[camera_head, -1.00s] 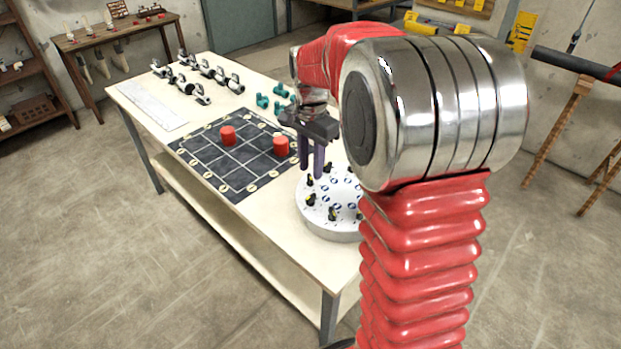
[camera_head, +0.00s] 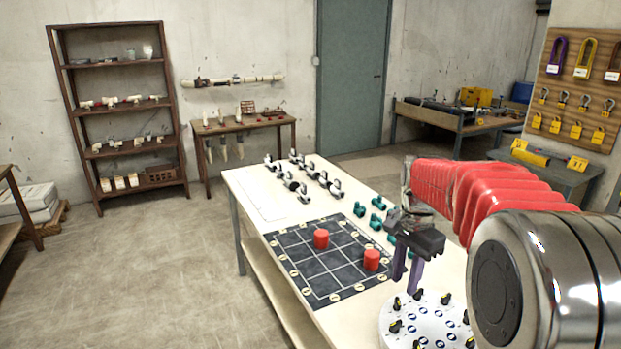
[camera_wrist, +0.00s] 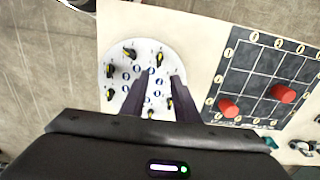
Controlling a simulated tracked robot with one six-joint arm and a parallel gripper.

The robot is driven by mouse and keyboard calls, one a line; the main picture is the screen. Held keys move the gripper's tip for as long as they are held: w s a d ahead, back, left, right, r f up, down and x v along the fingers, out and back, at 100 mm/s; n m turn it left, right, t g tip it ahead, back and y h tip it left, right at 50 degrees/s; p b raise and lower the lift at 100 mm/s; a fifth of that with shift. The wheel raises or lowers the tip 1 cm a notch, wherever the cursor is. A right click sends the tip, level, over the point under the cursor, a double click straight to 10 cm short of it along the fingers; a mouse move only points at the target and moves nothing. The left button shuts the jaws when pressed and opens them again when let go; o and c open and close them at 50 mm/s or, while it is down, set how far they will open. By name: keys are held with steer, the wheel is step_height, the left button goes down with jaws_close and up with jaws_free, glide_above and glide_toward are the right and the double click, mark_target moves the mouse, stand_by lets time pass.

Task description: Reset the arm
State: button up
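My gripper (camera_head: 407,276) hangs at the end of my red arm over the table, with its dark purple fingers pointing down. In the wrist view my gripper (camera_wrist: 160,88) shows two fingers apart with nothing between them. Beyond the fingertips is a round white disc (camera_wrist: 117,60) with several black-and-yellow pieces on it. The disc (camera_head: 400,335) also shows at the bottom of the head view, cut off by the frame edge. Two red cylinders stand on a black grid board, one near its middle (camera_head: 321,238) and one near its right edge (camera_head: 371,260).
The worktable (camera_head: 257,207) also bears the grid board (camera_head: 310,284), several dark-and-grey fittings (camera_head: 299,184) and several teal fittings (camera_head: 376,221). A shelf (camera_head: 122,127) and a side bench (camera_head: 240,126) stand at the back.

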steer(key=s+a+r+n+t, duration=0.1)
steer(key=s+a+n+t, duration=0.1)
steer(key=s, duration=0.5)
steer(key=s+a+r+n+t, duration=0.1)
steer(key=s+a+n, duration=0.4)
steer(key=s+n, duration=0.2)
steer(key=s+a+r+n+t, duration=0.1)
steer(key=s+a+n, duration=0.3)
steer(key=s, duration=0.5)
steer(key=shift+s+t, duration=0.2)
steer(key=shift+t, duration=0.6)
